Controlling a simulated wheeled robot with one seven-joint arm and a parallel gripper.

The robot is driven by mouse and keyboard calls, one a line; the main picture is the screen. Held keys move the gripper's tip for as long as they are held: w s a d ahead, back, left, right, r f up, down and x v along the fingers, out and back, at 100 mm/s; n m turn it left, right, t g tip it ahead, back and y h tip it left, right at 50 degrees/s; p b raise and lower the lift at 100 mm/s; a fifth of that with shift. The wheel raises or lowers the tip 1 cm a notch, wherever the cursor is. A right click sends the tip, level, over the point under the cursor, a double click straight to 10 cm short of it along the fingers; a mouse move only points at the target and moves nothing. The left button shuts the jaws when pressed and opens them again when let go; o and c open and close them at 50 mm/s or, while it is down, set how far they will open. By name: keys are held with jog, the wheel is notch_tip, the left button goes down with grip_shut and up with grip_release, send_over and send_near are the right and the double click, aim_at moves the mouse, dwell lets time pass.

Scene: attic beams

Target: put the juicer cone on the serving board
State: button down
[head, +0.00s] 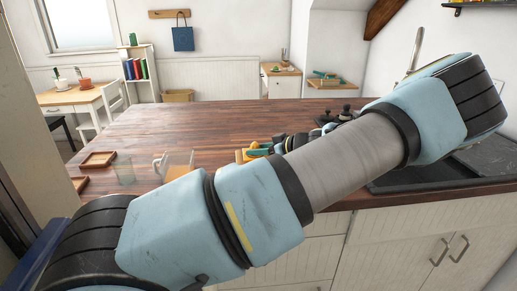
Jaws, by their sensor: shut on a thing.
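My gripper (270,147) shows only in part, small and dark, just behind my arm over the wooden counter. It is shut on a small yellow-orange thing (252,146), which seems to be the juicer cone. A teal piece shows beside it, and my forearm hides much of this spot. I cannot tell whether the cone touches the counter.
A clear glass (124,172) and a clear pitcher (176,166) stand near the counter's left front. Another wooden piece (79,184) lies at the left edge. Dark items (346,113) stand at the back right. The middle and back of the counter (200,125) are bare.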

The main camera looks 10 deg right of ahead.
jog(key=shift+f, duration=0.15)
jog(key=shift+c, duration=1.8)
grip_release()
jog(key=shift+r, duration=0.25)
jog(key=b+v, duration=0.4)
jog(key=v, duration=0.7)
jog(key=shift+d+b, duration=0.15)
jog(key=shift+b, duration=0.2)
jog(key=shift+s+d+r, duration=0.2)
jog(key=shift+s, duration=0.1)
